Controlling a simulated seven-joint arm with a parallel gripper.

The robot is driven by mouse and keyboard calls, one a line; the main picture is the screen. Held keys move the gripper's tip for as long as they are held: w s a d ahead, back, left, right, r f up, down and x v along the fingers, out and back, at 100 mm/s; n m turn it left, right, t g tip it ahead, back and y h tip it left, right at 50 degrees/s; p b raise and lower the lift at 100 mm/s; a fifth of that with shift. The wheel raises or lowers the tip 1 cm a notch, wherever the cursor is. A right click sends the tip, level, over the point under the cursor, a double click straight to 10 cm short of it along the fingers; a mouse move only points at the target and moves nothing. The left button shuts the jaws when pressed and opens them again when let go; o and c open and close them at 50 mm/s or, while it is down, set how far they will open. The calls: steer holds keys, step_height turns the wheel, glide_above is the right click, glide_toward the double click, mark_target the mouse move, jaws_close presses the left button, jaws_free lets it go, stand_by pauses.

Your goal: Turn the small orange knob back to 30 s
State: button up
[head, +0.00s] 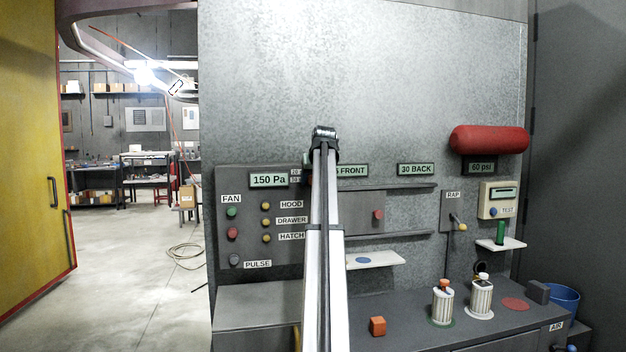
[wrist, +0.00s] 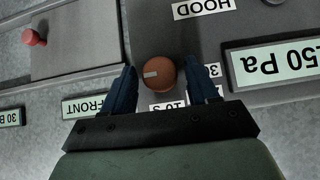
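The small orange knob (wrist: 159,73) shows in the wrist view, which is upside down against the panel lettering. Its pale pointer mark lies toward the picture's left. A label starting with 3 (wrist: 213,70) is on the knob's right, partly covered by a finger; a 10 s label (wrist: 168,106) is below, partly covered. My gripper (wrist: 161,68) is open, one finger on each side of the knob. A gap shows at the right finger; contact at the left cannot be told.
The panel's 150 Pa display (head: 268,180) and HOOD label (head: 291,205) are close by. A raised plate with a red button (head: 378,215) and a white shelf (head: 385,261) are to the right. Jars (head: 442,305) and an orange cube (head: 377,326) stand on the counter.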

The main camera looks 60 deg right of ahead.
steer(key=shift+o, duration=0.3)
steer(key=shift+r, duration=0.1)
steer(key=v, duration=1.3)
steer(key=shift+s+a+r, duration=0.15)
steer(key=shift+s+a, duration=0.05)
steer(key=shift+a, duration=0.05)
